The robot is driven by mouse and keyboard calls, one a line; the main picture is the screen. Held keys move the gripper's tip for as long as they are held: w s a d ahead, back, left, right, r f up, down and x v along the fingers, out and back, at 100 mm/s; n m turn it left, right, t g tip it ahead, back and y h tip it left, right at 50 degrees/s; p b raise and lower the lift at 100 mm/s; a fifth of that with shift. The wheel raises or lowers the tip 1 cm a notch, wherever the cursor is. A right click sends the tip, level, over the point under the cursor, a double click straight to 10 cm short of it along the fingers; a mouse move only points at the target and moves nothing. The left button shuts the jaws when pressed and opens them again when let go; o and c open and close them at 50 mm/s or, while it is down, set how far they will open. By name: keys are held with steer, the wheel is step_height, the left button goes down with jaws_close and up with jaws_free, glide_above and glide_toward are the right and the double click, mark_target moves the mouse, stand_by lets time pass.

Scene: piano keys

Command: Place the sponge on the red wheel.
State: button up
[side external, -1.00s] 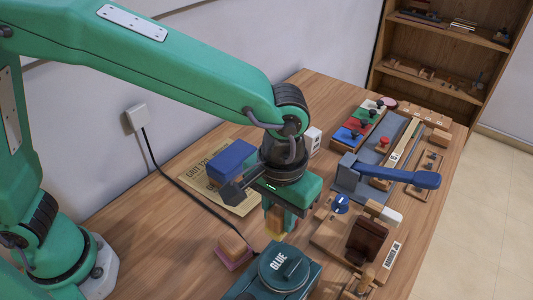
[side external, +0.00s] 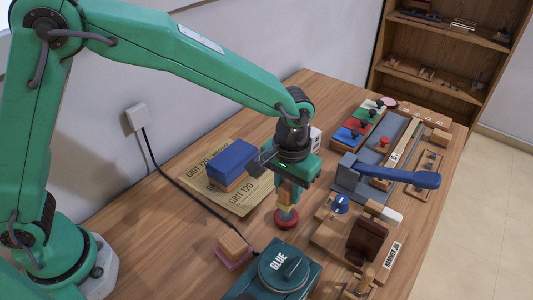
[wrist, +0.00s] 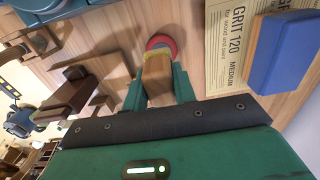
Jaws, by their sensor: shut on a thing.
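My gripper (side external: 287,196) is shut on the sponge, a wood-coloured block with a yellow end. In the wrist view the sponge (wrist: 157,76) sits between the two green fingers of my gripper (wrist: 158,88). The red wheel (side external: 286,222) lies on the table directly below the gripper in the side view. In the wrist view the red wheel (wrist: 161,42) shows just beyond the yellow end, partly hidden by the sponge. The sponge is over the wheel; I cannot tell whether they touch.
A blue block (side external: 232,160) lies on the sandpaper sheets (side external: 206,165) left of the gripper. A pink-based wooden block (side external: 234,246) and a green glue pot (side external: 284,268) stand in front. A blue-handled lever tool (side external: 400,176) and a wooden jig (side external: 345,235) stand right.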

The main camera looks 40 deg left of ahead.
mark_target(288, 200)
steer(key=shift+w+a+f, duration=0.1)
steer(key=shift+w, duration=0.1)
steer(key=shift+f, duration=2)
steer(key=shift+f, duration=0.15)
steer(key=o, duration=1)
step_height(288, 200, up, 12)
steer(key=shift+r, duration=0.2)
steer(key=shift+a, duration=0.1)
